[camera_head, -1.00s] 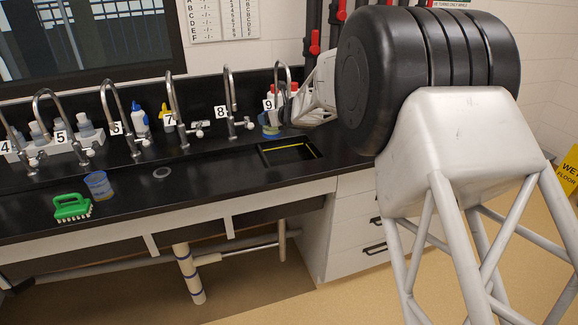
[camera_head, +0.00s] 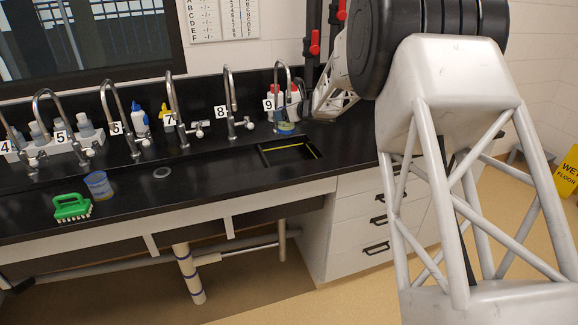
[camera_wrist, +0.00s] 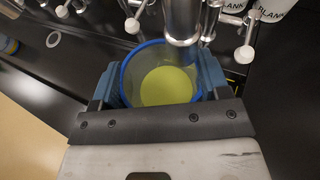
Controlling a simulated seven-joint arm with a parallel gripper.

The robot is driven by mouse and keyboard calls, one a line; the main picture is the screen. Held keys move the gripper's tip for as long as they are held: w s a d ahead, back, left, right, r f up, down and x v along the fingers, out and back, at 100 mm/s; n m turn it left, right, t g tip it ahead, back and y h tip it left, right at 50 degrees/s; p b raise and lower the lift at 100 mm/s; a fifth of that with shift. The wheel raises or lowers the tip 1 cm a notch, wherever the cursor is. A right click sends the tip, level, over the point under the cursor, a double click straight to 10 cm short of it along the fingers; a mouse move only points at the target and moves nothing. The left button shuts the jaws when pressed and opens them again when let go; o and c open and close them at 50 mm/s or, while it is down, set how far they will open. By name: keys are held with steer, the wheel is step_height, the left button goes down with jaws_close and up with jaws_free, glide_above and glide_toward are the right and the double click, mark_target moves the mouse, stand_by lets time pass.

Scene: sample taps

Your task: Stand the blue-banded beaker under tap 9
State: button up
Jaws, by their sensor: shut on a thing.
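A beaker with a blue rim and yellow-green liquid (camera_wrist: 165,86) sits between the two blue fingers of my gripper (camera_wrist: 160,80) in the wrist view, which are shut on it. In the head view this beaker (camera_head: 286,128) is upright at tap 9 (camera_head: 277,92), with my gripper (camera_head: 308,112) reaching it from the right. In the wrist view, a metal tap spout (camera_wrist: 182,28) overlaps the beaker's far rim from above. Whether the beaker's base touches the counter is hard to tell.
Another blue-tinted beaker (camera_head: 98,184) and a green brush (camera_head: 72,207) stand on the black counter at left. A ring (camera_head: 162,172) lies in the middle. A sink opening (camera_head: 290,151) lies in front of tap 9. Bottles (camera_head: 292,94) stand behind it.

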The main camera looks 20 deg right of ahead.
mark_target(289, 102)
steer(key=shift+w+d+r+n+g+y, duration=0.2)
steer(key=shift+w+r+n+y, duration=0.05)
steer(key=shift+r+n+y, duration=0.15)
steer(key=shift+w+d+r+n+g+y, duration=0.2)
steer(key=shift+r+n+y, duration=0.1)
steer(key=shift+y, duration=0.1)
steer(key=shift+w+d+r+n+g+y, duration=0.15)
steer(key=shift+d+r+n+g+y, duration=0.05)
steer(key=shift+r+n+g+y, duration=0.25)
steer(key=shift+w+d+r+n+g+y, duration=0.15)
steer(key=shift+d+r+n+g+y, duration=0.15)
steer(key=shift+n+y, duration=0.2)
steer(key=shift+a+r, duration=0.1)
step_height(289, 102, down, 14)
stand_by(0.5)
steer(key=shift+f, duration=2)
steer(key=shift+f, duration=0.6)
